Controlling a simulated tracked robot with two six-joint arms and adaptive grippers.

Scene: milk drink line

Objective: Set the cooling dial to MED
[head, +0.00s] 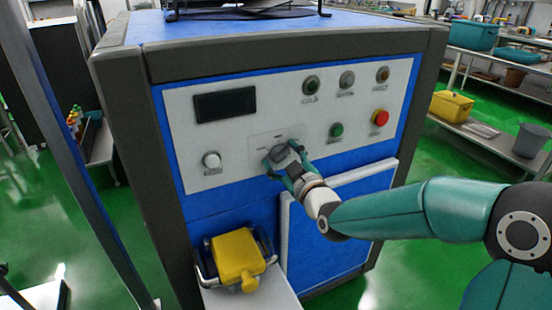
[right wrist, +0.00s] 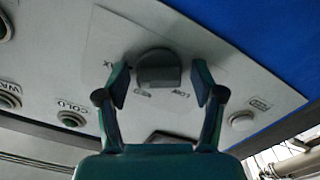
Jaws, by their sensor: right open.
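The cooling dial is a dark grey knob (head: 279,149) on the white control panel (head: 225,148) of a blue and grey machine. It also shows in the right wrist view (right wrist: 158,69), where the picture is upside down. Small labels surround it; one seems to read LOW, and the others are hard to read. Which label the dial points at I cannot tell. My right gripper (head: 286,165) is open, its two green fingers on either side of the dial. In the right wrist view (right wrist: 161,86) gaps show between fingers and dial. My left gripper is out of view.
The panel has a dark display (head: 225,105), a red button (head: 380,118), a green button (head: 337,130), a white button (head: 211,160) and several more buttons along the top. A yellow container (head: 238,257) sits below on a ledge. Shelves stand at the right.

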